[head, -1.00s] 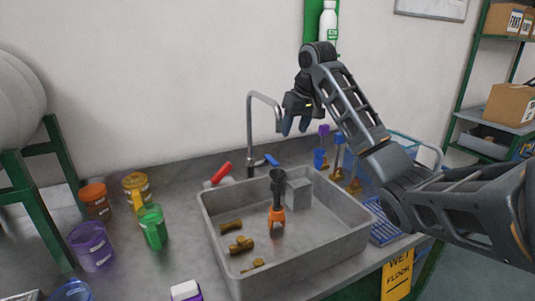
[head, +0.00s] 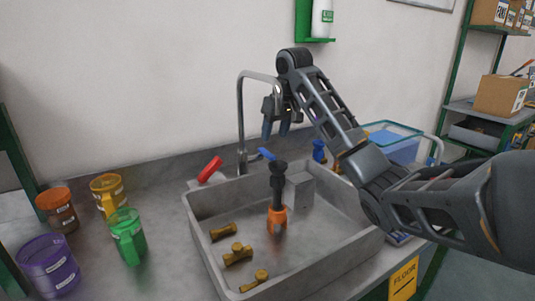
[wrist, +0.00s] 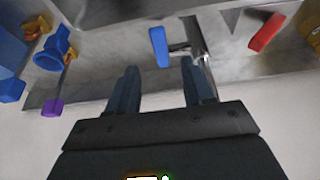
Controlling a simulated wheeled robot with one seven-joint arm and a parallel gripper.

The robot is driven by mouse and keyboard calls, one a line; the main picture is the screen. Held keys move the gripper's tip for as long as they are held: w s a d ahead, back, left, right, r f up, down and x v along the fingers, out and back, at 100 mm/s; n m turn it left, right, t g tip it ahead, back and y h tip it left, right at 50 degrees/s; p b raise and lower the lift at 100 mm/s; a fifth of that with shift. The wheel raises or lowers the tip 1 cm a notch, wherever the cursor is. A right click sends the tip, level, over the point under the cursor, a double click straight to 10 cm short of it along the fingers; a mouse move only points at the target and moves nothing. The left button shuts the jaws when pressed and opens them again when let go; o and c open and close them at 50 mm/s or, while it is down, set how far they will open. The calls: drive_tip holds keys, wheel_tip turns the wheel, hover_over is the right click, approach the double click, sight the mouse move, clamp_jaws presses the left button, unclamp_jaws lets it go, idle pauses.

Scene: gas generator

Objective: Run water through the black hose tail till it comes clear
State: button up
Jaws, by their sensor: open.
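The black hose tail (head: 278,181) stands upright in the sink (head: 320,258), its foot in an orange piece (head: 277,217). The metal tap (head: 241,115) rises behind the sink, with its spout curving over towards my gripper. A blue lever (head: 267,154) sits near its base; a red lever (head: 210,168) is to the left. My gripper (head: 275,132) is open and empty, fingers pointing down beside the spout, above the blue lever. In the wrist view the blue lever (wrist: 159,47) shows just beyond and between the fingertips (wrist: 158,72), apart from them. No water is seen running.
Orange, yellow, green (head: 127,238) and purple cups stand on the counter at left. A blue bin (head: 391,145) is at right, behind my arm.

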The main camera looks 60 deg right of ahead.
sight(269, 154)
drive_tip(key=x, duration=0.7)
drive_tip(key=shift+f, duration=0.25)
clamp_jaws()
idle(0.5)
